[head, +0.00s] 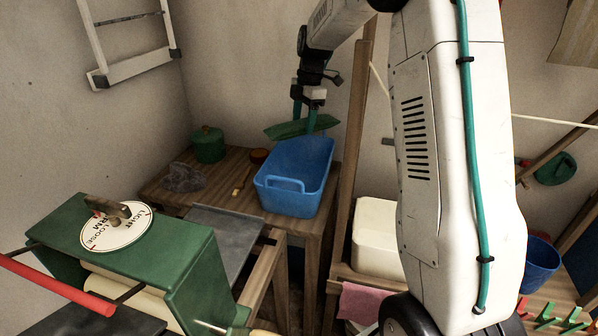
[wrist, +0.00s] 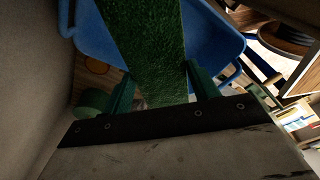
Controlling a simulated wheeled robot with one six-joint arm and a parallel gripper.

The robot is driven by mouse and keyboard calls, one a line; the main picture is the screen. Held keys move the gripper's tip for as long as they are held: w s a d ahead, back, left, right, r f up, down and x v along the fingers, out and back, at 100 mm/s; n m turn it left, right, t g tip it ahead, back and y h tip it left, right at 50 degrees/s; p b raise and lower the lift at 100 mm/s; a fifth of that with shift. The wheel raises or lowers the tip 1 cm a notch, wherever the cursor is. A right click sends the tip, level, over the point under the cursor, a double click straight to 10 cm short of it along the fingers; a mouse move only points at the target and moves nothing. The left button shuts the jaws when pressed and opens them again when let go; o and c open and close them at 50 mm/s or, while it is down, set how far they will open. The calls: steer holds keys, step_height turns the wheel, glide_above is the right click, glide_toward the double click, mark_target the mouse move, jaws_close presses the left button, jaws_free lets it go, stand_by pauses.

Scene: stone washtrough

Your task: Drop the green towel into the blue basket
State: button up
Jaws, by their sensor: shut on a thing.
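The green towel (head: 288,130) is held by my gripper (head: 306,118), which is shut on it above the blue basket (head: 287,197). In the head view the towel appears as a flat, slightly drooping strip over the basket's back left rim. In the wrist view the towel (wrist: 146,45) passes between the two green fingers of my gripper (wrist: 155,90). The blue basket (wrist: 215,38) shows behind it on both sides. The basket stands upright on a wooden table, and its floor is mostly hidden.
A green lidded pot (head: 208,146), a grey cloth (head: 184,178) and a brush (head: 243,181) lie left of the basket on the wooden table (head: 160,186). A green mangle (head: 190,262) stands in front at left. A wooden post (head: 354,130) rises just right of the basket.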

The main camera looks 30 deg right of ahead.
steer(key=o, duration=1.3)
steer(key=shift+r, duration=0.1)
steer(key=r, duration=0.5)
steer(key=d+r, duration=0.1)
steer(key=r, duration=0.1)
steer(key=shift+d+r, duration=0.1)
steer(key=shift+r, duration=0.2)
